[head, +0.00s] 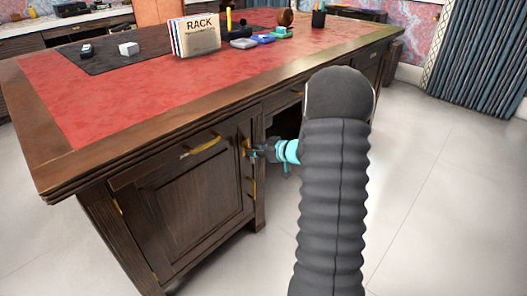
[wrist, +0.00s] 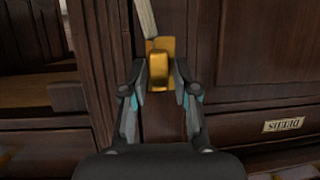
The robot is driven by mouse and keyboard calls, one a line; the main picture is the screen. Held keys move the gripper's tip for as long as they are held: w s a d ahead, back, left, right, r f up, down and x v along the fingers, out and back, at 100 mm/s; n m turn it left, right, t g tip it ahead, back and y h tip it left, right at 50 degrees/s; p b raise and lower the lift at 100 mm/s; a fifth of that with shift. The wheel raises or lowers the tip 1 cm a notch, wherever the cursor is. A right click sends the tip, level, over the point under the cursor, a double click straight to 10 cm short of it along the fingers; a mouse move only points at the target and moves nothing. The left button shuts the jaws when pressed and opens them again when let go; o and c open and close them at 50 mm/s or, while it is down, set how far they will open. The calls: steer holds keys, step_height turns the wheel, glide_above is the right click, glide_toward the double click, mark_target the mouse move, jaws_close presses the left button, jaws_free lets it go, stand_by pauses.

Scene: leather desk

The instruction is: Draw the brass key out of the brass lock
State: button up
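The brass lock (wrist: 168,43) is a gold plate on the dark wooden desk front in the wrist view. The brass key (wrist: 157,72) shows as a rounded gold piece sticking out from it toward the camera. The key's shaft is hidden, so I cannot see how deep it sits. My gripper (wrist: 159,78) is open, with one finger on each side of the key. A narrow gap shows between each finger and the key. In the head view, my gripper (head: 257,150) is at the lock (head: 246,147), beside the cabinet door; the key is too small to tell there.
The desk (head: 150,195) has a red leather top (head: 130,95) overhanging the cabinet. A gold drawer handle (head: 203,146) is left of my gripper. A file rack (head: 200,38) and small items stand on top. The pale floor (head: 440,180) at right is clear.

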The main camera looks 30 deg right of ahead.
steer(key=shift+w+a+f, duration=0.15)
steer(key=shift+w+a, duration=0.05)
steer(key=shift+w, duration=0.2)
jaws_close()
steer(key=shift+s+d+f+p, duration=0.15)
steer(key=shift+s+d, duration=0.2)
steer(key=shift+s, duration=0.35)
steer(key=shift+s+d+p, duration=0.15)
steer(key=shift+s+d, duration=0.15)
steer(key=shift+s, duration=0.35)
steer(key=shift+s+d+f+p, duration=0.15)
steer(key=shift+s+d, duration=0.2)
steer(key=shift+s, duration=0.35)
steer(key=s+d, duration=0.2)
steer(key=s, duration=0.3)
steer(key=shift+s+d+f, duration=0.2)
steer(key=shift+d+f, duration=0.05)
steer(key=shift+d, duration=0.05)
stand_by(0.4)
steer(key=shift+a, duration=0.1)
stand_by(0.4)
